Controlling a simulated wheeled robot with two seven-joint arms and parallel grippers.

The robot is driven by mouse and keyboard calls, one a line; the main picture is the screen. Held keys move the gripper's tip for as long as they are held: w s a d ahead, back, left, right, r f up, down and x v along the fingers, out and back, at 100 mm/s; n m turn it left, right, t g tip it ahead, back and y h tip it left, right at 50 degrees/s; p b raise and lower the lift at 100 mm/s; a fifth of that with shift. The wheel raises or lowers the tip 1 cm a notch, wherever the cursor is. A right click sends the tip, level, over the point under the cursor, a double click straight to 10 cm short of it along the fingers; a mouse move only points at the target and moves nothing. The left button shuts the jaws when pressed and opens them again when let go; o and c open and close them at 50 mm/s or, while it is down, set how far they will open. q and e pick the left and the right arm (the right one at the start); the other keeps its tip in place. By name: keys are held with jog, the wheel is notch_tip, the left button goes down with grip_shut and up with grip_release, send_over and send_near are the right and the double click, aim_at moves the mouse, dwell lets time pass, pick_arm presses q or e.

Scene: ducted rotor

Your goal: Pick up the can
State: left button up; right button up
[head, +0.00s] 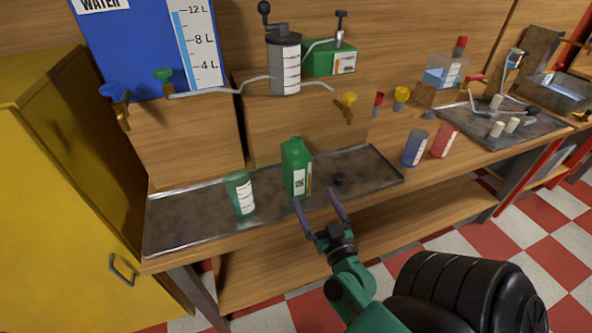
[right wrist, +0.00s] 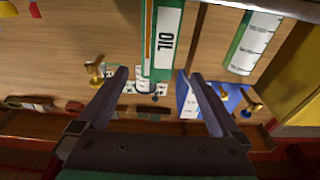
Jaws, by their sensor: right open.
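The green can (head: 297,170) stands upright on the metal tray (head: 170,222), with a white label on its side. In the right wrist view, the can (right wrist: 162,40) appears upside down and its label reads OIL. My right gripper (head: 316,199) is open and empty on the near side of the can. In the right wrist view its fingertips (right wrist: 158,75) lie left and right of the can, which appears ahead of them. In the head view the left fingertip is close to the can's lower front; I cannot tell whether it touches. My left gripper is not in view.
A green cylinder (head: 240,193) with a white label stands left of the can on the tray. A small dark round part (head: 340,179) lies to its right. Blue (head: 414,148) and red (head: 444,140) cylinders stand beyond the tray. A yellow cabinet (head: 60,190) borders the left.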

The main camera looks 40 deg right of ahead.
aim_at(296, 161)
jog(key=p+x, duration=0.3)
jog(key=x, duration=1.1)
jog(key=shift+w+d+p, duration=0.25)
jog(key=shift+d+p, duration=0.05)
jog(key=shift+s+a+r, duration=0.1)
jog(key=c, duration=0.6)
grip_shut()
